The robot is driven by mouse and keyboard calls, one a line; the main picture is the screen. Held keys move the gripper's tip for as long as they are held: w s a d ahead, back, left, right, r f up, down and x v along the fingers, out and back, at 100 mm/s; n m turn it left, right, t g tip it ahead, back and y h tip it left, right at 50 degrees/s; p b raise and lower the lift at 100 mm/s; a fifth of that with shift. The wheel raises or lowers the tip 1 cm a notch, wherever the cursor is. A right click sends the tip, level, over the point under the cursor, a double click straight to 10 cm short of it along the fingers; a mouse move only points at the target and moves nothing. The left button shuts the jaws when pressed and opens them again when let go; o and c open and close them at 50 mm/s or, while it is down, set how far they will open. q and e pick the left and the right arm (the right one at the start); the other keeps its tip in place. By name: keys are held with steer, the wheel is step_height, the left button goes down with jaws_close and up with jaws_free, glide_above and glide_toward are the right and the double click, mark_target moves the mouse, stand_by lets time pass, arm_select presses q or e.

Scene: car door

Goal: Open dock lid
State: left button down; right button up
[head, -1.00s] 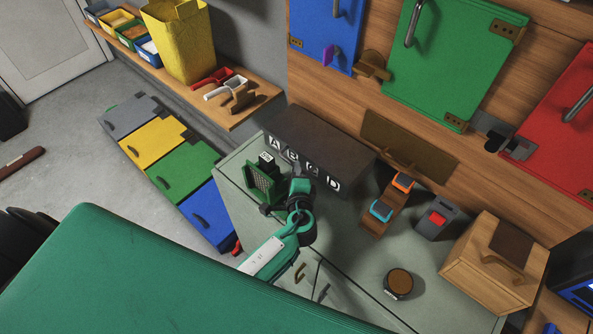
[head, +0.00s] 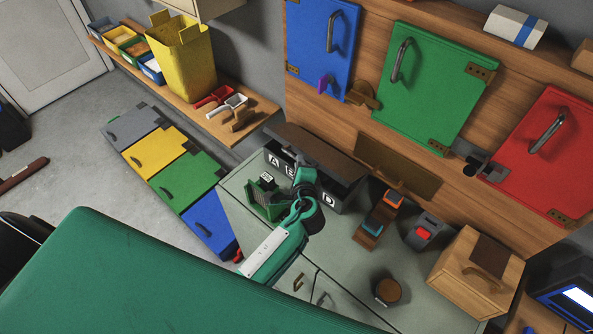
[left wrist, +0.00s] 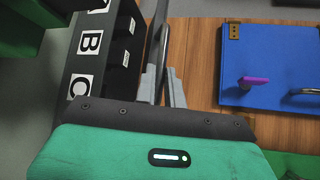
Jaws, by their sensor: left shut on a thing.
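The dark dock box (head: 329,197) with white letter labels stands on the grey-green cabinet top in the head view. Its dark brown lid (head: 322,149) is tilted up at the front, with a dark gap beneath it. The dock's B and C labels and inner slots (left wrist: 113,50) show to the left. My right gripper is not in view.
A green holder (head: 266,202) stands just left of my arm. A brown stand with orange and blue parts (head: 378,222), a grey box with a red button (head: 423,231), a round brown-topped jar (head: 387,291) and a wooden box (head: 470,275) stand to the right.

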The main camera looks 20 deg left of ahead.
arm_select(q)
steer(key=shift+w+d+r+p, duration=0.15)
steer(key=shift+w+r, duration=0.15)
steer(key=shift+r, duration=0.25)
steer(key=shift+w+d+r+p, duration=0.15)
steer(key=shift+w+r, duration=0.15)
steer(key=shift+r, duration=0.2)
steer(key=shift+a, duration=0.1)
steer(key=c, duration=1.5)
jaws_free()
steer(key=b+v, duration=0.4)
steer(key=v, duration=0.9)
steer(key=shift+s+r+b, duration=0.2)
steer(key=shift+s+b, duration=0.15)
steer(key=shift+b, duration=0.05)
